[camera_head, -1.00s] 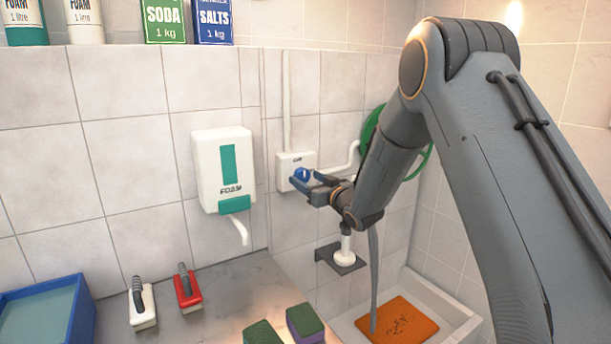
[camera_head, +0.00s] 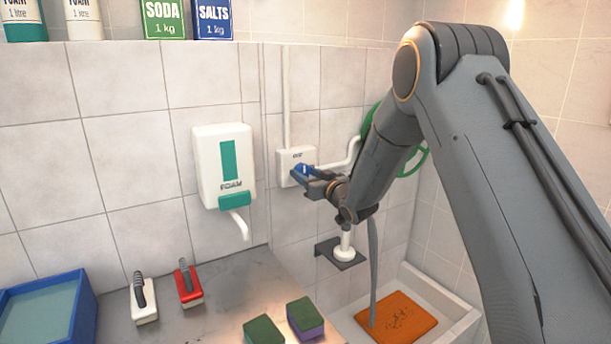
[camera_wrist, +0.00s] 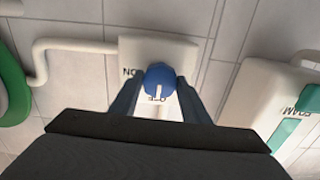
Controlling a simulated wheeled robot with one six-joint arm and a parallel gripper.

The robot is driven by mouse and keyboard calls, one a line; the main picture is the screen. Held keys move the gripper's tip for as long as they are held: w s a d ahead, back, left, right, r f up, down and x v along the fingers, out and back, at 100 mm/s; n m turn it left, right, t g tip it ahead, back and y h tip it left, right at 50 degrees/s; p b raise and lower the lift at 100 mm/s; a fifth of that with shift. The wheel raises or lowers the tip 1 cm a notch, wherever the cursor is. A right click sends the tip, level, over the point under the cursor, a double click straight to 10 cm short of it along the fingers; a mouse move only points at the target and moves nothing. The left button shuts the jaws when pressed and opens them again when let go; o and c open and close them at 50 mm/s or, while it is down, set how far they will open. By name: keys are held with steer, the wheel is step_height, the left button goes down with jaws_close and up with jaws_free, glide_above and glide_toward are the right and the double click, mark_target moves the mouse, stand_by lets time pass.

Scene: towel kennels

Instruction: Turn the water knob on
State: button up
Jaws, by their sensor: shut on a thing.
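The blue water knob (camera_head: 303,169) sits on the front of a white control box (camera_head: 284,163) on the tiled wall. In the wrist view the knob (camera_wrist: 159,79) is round and blue, with a white mark on its face and lettering on the box (camera_wrist: 185,48) around it. My gripper (camera_head: 312,176) is at the box with its two fingers on either side of the knob, shut on it. In the wrist view the fingers (camera_wrist: 157,92) flank the knob. The lower part of the box face is partly hidden by the gripper.
A foam dispenser (camera_head: 222,165) hangs left of the box. A green hose reel (camera_head: 417,161) is behind my arm. A shower head (camera_head: 345,252) rests on a dark bracket below. Brushes and sponges (camera_head: 264,332) lie on the counter. An orange mat (camera_head: 402,317) lies in the white basin.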

steer(key=m+b, duration=0.2)
steer(key=m, duration=0.6)
steer(key=shift+m+b, duration=0.3)
steer(key=shift+b, duration=0.1)
steer(key=m, duration=0.4)
steer(key=shift+m, duration=2.5)
steer(key=o, duration=1)
steer(key=shift+s, duration=0.1)
